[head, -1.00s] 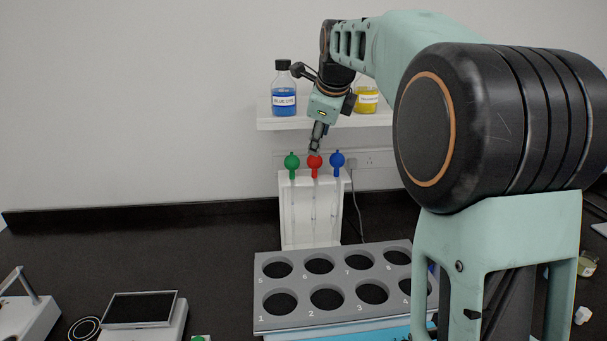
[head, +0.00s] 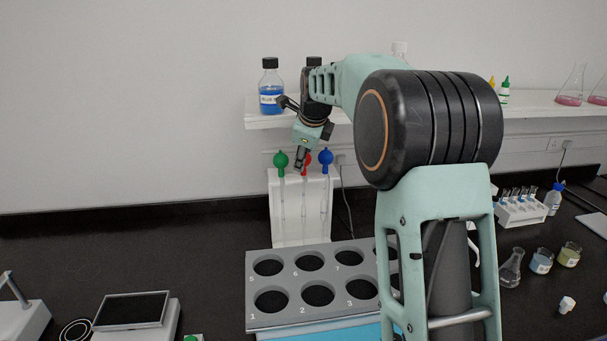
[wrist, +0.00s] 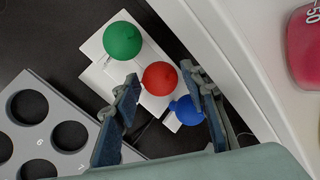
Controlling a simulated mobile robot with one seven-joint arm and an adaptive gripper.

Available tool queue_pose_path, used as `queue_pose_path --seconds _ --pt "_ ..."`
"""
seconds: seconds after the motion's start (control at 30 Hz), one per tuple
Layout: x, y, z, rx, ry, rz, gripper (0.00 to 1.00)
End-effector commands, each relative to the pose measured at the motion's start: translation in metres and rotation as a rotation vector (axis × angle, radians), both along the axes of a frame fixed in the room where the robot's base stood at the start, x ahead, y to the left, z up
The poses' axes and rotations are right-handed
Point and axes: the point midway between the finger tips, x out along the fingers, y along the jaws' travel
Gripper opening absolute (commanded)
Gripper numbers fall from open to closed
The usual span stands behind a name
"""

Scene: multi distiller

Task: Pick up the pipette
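Three pipettes hang in a white stand (head: 272,215), with a green bulb (head: 281,160), a red bulb (head: 308,160) and a blue bulb (head: 326,158). My gripper (head: 300,165) is at the red bulb in the head view and covers part of it. In the wrist view my gripper (wrist: 160,76) is open, with one finger on each side of the red bulb (wrist: 160,79). The blue bulb (wrist: 187,109) is partly behind the right finger. The green bulb (wrist: 122,40) is clear of the fingers. I cannot tell whether a finger touches a bulb.
A shelf (head: 262,122) with a blue dye bottle (head: 271,95) is behind and above the stand. A grey rack with round holes (head: 288,285) lies in front of it. A scale (head: 135,312) is at front left. Glassware (head: 511,268) stands at right.

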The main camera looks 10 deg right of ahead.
Motion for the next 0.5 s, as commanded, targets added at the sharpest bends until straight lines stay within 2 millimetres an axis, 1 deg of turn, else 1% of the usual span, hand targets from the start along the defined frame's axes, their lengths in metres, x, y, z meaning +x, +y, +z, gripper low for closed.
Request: queue_pose_path --seconds 0.03,0.17,0.5 --pt "-0.0001 0.0000 0.0000 0.000 0.000 0.000 0.37" --pt "-0.0002 0.0000 0.0001 0.000 0.000 0.000 0.23" --pt "-0.0001 0.0001 0.0010 0.000 -0.001 0.000 0.23"
